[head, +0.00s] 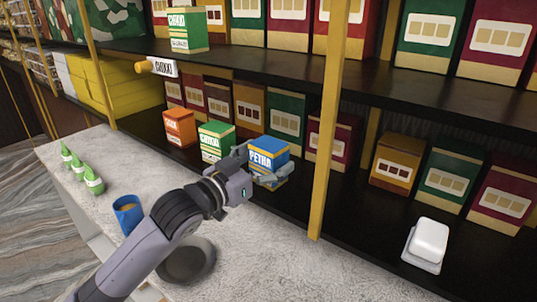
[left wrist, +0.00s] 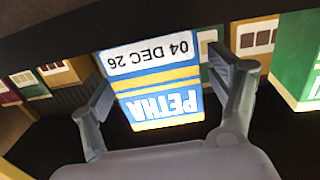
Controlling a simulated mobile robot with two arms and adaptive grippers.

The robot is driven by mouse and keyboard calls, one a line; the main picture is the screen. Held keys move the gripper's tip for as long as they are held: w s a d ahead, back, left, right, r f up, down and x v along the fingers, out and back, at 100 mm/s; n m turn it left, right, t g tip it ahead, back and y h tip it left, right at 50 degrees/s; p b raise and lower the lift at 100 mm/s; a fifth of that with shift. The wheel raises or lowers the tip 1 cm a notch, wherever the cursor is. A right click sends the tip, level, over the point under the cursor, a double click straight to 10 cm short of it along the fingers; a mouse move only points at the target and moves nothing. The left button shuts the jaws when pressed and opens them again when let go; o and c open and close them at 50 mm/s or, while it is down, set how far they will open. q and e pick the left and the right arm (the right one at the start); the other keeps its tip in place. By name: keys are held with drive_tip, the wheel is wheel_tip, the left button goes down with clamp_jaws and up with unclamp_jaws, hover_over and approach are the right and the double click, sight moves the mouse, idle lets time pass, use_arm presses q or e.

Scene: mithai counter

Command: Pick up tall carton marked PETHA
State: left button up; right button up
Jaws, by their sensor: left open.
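The blue carton marked PETHA (head: 269,151) stands on the dark lower shelf, just beyond my left gripper (head: 264,168) in the head view. Its lower part is partly hidden by the gripper. In the left wrist view the carton (left wrist: 155,85) appears upside down, with a 04 DEC 26 label. My left gripper (left wrist: 165,92) is open there, one finger on each side of the carton. A gap shows on the left side; contact on the right I cannot tell. My right gripper is not in view.
A green CHIKKI carton (head: 215,138) and an orange carton (head: 180,128) stand left of PETHA. A yellow post (head: 329,125) rises to its right. Several cartons line the back. The counter holds a blue cup (head: 128,213) and green bottles (head: 94,181).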

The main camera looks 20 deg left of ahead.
use_arm(q)
drive_tip(key=shift+w+d, duration=0.25)
drive_tip(key=shift+w, duration=0.15)
drive_tip(key=shift+f, duration=0.1)
drive_tip(key=shift+s+a, duration=0.1)
drive_tip(key=shift+c, duration=0.2)
drive_tip(key=shift+c, duration=0.7)
drive_tip(key=c, duration=1.3)
drive_tip(key=shift+o, duration=0.2)
